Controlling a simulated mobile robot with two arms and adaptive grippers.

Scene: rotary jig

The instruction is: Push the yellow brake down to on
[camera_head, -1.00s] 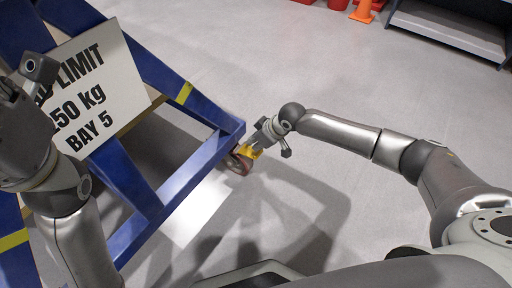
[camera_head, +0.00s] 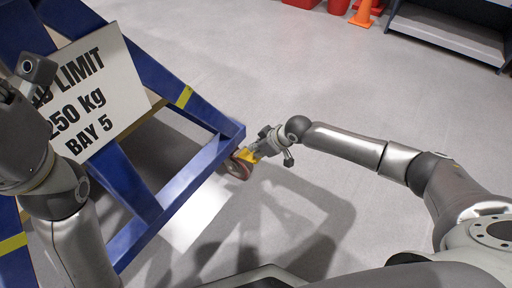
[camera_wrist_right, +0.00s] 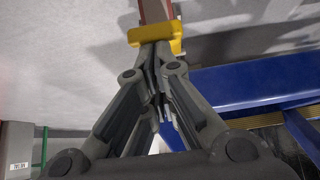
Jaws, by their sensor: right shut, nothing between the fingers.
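The yellow brake (camera_head: 248,156) is on a red-and-grey caster wheel (camera_head: 238,168) under the corner of the blue frame. In the right wrist view the yellow brake (camera_wrist_right: 156,34) lies just beyond my fingertips, with the red wheel (camera_wrist_right: 154,10) behind it. My right gripper (camera_head: 260,148) is shut and empty, its tips at the brake; I cannot tell whether they touch it. It also shows in the right wrist view (camera_wrist_right: 156,55). My left arm comes in at the left, but its fingers cannot be made out clearly.
The blue frame (camera_head: 190,178) with a white load-limit sign (camera_head: 95,95) fills the left side. An orange cone (camera_head: 363,14), red bins (camera_head: 301,3) and a grey shelf (camera_head: 450,32) stand at the back. The floor between is clear.

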